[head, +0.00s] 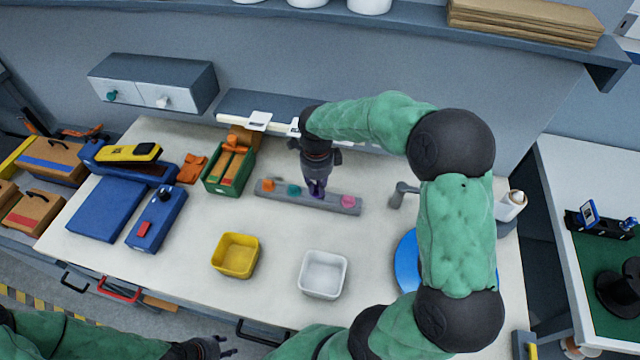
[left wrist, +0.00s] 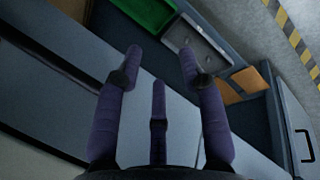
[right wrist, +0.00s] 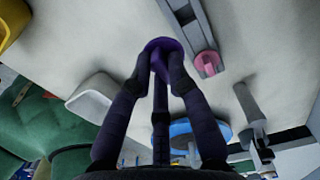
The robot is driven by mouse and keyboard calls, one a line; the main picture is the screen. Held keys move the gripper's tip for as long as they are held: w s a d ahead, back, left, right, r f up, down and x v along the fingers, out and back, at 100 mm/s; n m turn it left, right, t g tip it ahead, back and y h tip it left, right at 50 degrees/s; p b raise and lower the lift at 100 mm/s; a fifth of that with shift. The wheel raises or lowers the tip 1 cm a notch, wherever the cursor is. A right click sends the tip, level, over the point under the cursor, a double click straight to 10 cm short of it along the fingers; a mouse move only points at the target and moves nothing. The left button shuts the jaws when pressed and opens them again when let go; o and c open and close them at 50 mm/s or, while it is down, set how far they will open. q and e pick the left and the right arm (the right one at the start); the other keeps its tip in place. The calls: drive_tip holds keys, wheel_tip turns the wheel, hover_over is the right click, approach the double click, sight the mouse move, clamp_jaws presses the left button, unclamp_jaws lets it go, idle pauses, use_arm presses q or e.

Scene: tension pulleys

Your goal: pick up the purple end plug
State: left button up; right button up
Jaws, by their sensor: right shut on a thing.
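The purple end plug (right wrist: 160,46) shows in the right wrist view between the fingertips of my right gripper (right wrist: 158,68), which is shut on it. In the head view my right gripper (head: 316,188) points down over the grey rack (head: 330,201), and the plug is mostly hidden by the fingers. The rack holds an orange plug (head: 268,185), a teal plug (head: 294,190) and a pink plug (head: 348,201). I cannot tell whether the purple plug touches the rack. My left gripper (head: 222,350) is open and empty, low at the bottom edge of the head view, away from the table top.
A yellow bin (head: 235,256) and a white bin (head: 323,274) stand in front of the rack. A green box (head: 229,170) stands left of it. A grey upright part (head: 401,194) and a blue disc (head: 406,262) are to the right. The table's front middle is clear.

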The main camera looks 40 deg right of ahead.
drive_tip(key=s+a+r+p, duration=0.1)
drive_tip(key=s+a+r, duration=0.4)
drive_tip(key=a, duration=0.3)
drive_tip(key=shift+s+a+r, duration=0.3)
drive_tip(key=shift+s+r, duration=0.1)
drive_tip(key=shift+s, duration=0.15)
idle(0.5)
